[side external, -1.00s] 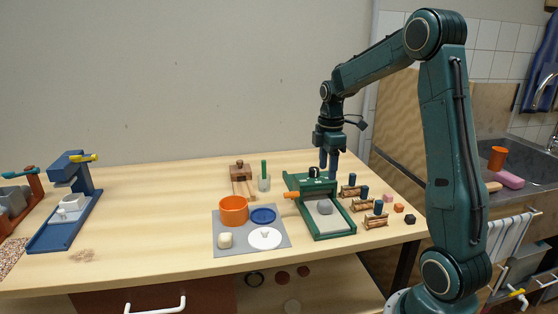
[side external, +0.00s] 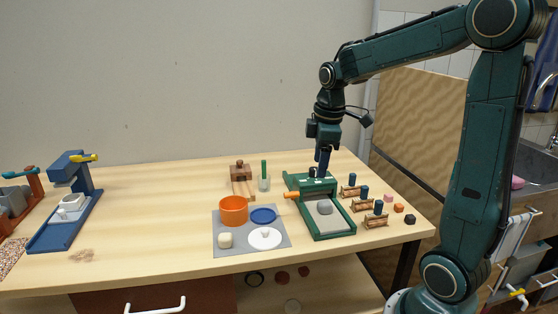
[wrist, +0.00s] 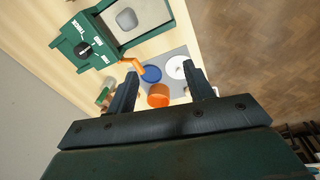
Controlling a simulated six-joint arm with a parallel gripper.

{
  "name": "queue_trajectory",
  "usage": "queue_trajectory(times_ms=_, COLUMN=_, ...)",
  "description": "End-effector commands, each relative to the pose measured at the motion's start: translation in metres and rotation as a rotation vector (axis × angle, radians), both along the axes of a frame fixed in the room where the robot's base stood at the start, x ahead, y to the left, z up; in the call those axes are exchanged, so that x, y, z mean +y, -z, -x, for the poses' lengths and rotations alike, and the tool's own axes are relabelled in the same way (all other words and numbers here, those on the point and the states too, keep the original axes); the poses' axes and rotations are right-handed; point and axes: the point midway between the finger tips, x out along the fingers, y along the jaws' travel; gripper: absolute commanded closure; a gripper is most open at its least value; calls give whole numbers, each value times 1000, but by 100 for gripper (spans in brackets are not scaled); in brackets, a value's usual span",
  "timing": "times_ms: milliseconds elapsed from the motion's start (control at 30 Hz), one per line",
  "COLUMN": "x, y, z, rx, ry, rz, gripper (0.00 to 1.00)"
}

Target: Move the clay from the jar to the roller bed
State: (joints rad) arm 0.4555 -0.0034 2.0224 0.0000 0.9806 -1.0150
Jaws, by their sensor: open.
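A grey clay lump (side external: 325,208) rests on the pale roller bed (side external: 327,224) of a green roller machine (side external: 301,211); it also shows in the wrist view (wrist: 126,18). The orange jar (side external: 233,210) stands on a grey mat (side external: 223,217); its inside is hidden in the side view. The jar also shows in the wrist view (wrist: 159,95). The white lid with a knob (side external: 265,239) lies off the jar, on the mat. My gripper (side external: 322,172) is above the rear of the machine, pointing down. In the wrist view my gripper (wrist: 162,76) is open, with nothing between its fingers.
A blue disc (side external: 263,215) and a cream block (side external: 225,240) share the mat. An orange handle (side external: 291,195) sticks out left from the machine. Wooden stands with blue knobs (side external: 365,204) and small cubes (side external: 399,208) are to its right. The table left of the mat is mostly clear.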

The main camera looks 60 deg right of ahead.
Motion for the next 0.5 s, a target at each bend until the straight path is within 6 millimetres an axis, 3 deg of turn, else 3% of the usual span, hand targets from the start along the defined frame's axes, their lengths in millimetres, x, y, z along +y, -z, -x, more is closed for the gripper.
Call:
queue_trajectory(times_ms=200, x=52, y=-23, z=27, rx=-99, ry=121, rz=-7, gripper=48)
queue_trajectory(times_ms=500, x=107, y=-35, z=72, rx=-230, ry=294, rz=-68, gripper=48)
